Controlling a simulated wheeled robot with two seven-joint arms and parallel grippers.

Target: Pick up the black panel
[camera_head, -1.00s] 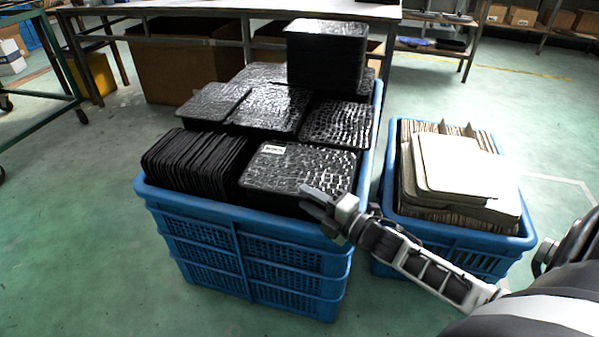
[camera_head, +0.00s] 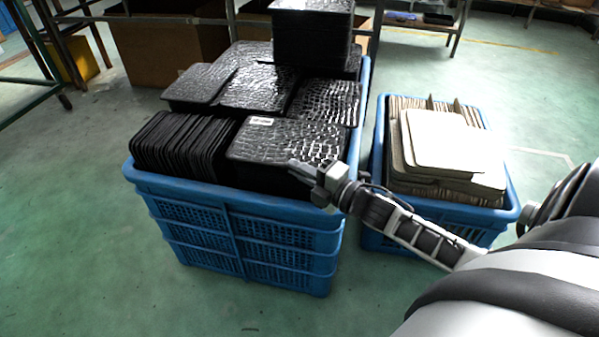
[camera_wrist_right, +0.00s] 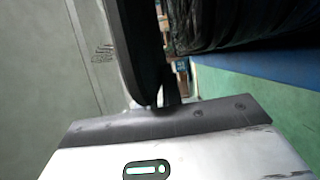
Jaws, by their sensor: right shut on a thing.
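The black panel (camera_head: 285,138) has a glossy, cracked-looking top and a small white label. It shows above the front right stack in the blue crate, with its far side towards other black panels. My right gripper (camera_head: 303,170) is at its near right corner, shut on it. In the right wrist view, the dark panel (camera_wrist_right: 138,45) stands edge-on at the jaws, with a visible gap from the dark stack (camera_wrist_right: 215,22) beside it. The head view does not clearly show a gap below the panel. My left gripper is not in view.
The large blue crate (camera_head: 238,204) holds several black stacks and a row of upright panels (camera_head: 180,145). A smaller blue crate (camera_head: 385,235) with beige panels (camera_head: 450,140) stands to the right. Green floor (camera_head: 75,230) is clear at the left.

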